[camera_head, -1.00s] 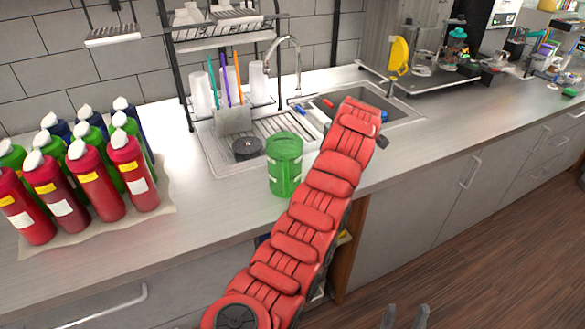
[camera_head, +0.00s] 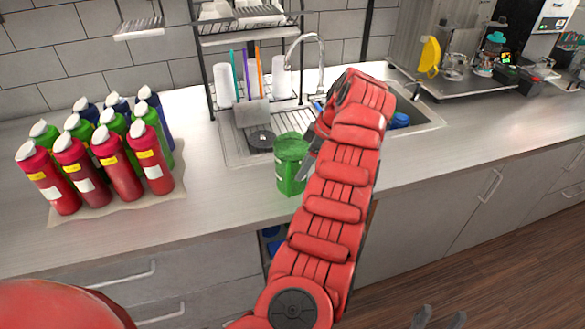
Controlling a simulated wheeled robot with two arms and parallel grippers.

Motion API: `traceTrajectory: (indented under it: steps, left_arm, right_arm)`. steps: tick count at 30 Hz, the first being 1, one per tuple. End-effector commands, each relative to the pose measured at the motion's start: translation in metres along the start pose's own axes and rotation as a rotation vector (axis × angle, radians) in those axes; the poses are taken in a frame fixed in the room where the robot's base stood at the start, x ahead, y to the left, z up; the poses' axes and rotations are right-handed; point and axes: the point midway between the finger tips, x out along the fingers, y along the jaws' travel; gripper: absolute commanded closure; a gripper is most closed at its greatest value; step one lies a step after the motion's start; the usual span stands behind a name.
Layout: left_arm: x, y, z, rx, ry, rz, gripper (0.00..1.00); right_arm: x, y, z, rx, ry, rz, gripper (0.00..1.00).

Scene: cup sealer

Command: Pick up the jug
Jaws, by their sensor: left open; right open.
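The green jug (camera_head: 288,172) stands upright on the counter at the front edge of the sink's drainboard.
Several red, green and blue bottles (camera_head: 105,165) stand on a mat at the left. A dish rack (camera_head: 245,30) and faucet (camera_head: 318,60) stand behind. Counter between bottles and jug is clear.

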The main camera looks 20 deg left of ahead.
Motion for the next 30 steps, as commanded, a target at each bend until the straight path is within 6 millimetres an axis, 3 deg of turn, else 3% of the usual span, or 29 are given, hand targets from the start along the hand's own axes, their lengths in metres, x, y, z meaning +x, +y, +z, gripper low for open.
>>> traceTrajectory:
  steps: [9, 20, 30]
  left_arm:
    - [0.043, 0.001, -0.002, 0.000, 0.003, 0.003, 0.47]
    - [0.065, 0.000, -0.004, -0.001, 0.002, 0.002, 0.47]
    - [0.105, -0.001, -0.002, 0.002, 0.000, 0.001, 0.47]
  right_arm:
    - [0.016, 0.001, -0.003, 0.000, 0.000, 0.000, 0.50]
    - [0.029, 0.001, -0.005, 0.000, 0.000, 0.000, 0.50]
    - [0.051, 0.003, -0.009, 0.000, 0.000, 0.000, 0.50]
